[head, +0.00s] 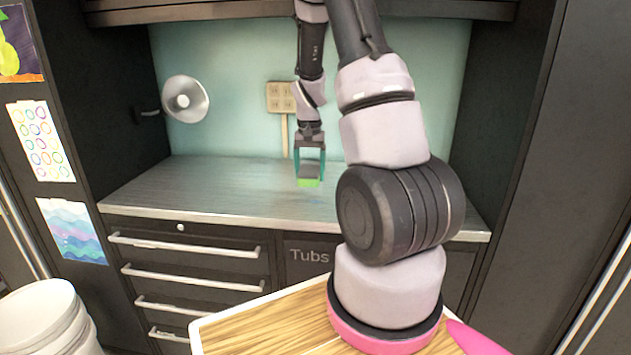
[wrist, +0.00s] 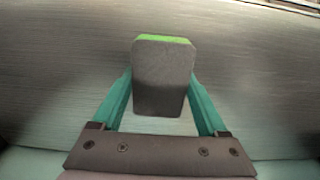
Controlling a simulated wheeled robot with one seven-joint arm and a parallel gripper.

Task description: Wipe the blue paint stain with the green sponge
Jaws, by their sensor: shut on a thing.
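My gripper (head: 309,170) has teal fingers and is shut on the sponge (head: 309,182), one finger on each side. The sponge has a green layer and a dark grey layer. In the head view the green part is at the bottom, over the grey countertop (head: 215,185); I cannot tell whether it touches. In the wrist view my gripper (wrist: 162,92) holds the sponge (wrist: 163,78), whose grey face fills the middle with a green edge at its far end.
A round metal lamp (head: 186,99) juts out at the left. Drawers (head: 185,247) are below, dark cabinets flank both sides. White buckets (head: 45,320) stand at lower left. The counter's left half is clear.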

